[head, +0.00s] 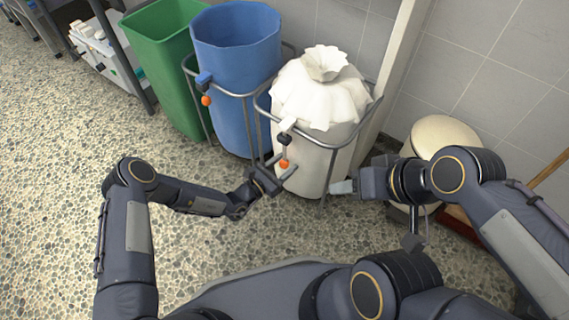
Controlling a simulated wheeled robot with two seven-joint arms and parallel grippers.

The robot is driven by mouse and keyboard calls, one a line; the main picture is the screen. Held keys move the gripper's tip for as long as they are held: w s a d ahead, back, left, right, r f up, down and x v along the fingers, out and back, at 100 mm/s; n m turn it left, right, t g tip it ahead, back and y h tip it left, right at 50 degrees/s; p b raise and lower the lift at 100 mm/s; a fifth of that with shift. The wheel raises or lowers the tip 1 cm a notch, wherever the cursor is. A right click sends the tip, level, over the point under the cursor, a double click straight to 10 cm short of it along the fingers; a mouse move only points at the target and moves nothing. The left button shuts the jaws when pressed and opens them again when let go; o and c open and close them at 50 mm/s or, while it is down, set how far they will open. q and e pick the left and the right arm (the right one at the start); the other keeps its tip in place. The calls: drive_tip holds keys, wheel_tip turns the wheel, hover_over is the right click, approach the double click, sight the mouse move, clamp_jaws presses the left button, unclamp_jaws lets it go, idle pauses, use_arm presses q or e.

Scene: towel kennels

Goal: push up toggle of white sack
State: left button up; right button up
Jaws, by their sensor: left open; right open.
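The white sack (313,150) hangs in a grey wire stand, its pleated top gathered into a ruffled knot. On its front a cord hangs from a white tab (287,124). A dark toggle (285,139) sits below the tab, and an orange ball (284,164) is at the cord's lower end. My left gripper (281,174) is open at the orange ball, below the toggle; whether it touches the ball I cannot tell. My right gripper (341,187) is open, with pale fingertips beside the sack's lower right side; contact there is unclear.
A blue bin (236,50) with its own blue toggle and orange ball stands left of the sack. A green bin (163,55) stands further left. A cream pedal bin (444,132) and tiled wall are at right. The pebbled floor is clear at left.

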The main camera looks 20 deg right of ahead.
use_arm(q)
drive_tip(key=p+v, duration=0.2)
drive_tip(key=v, duration=0.5)
drive_tip(key=shift+a, duration=0.2)
drive_tip(key=shift+s, duration=0.1)
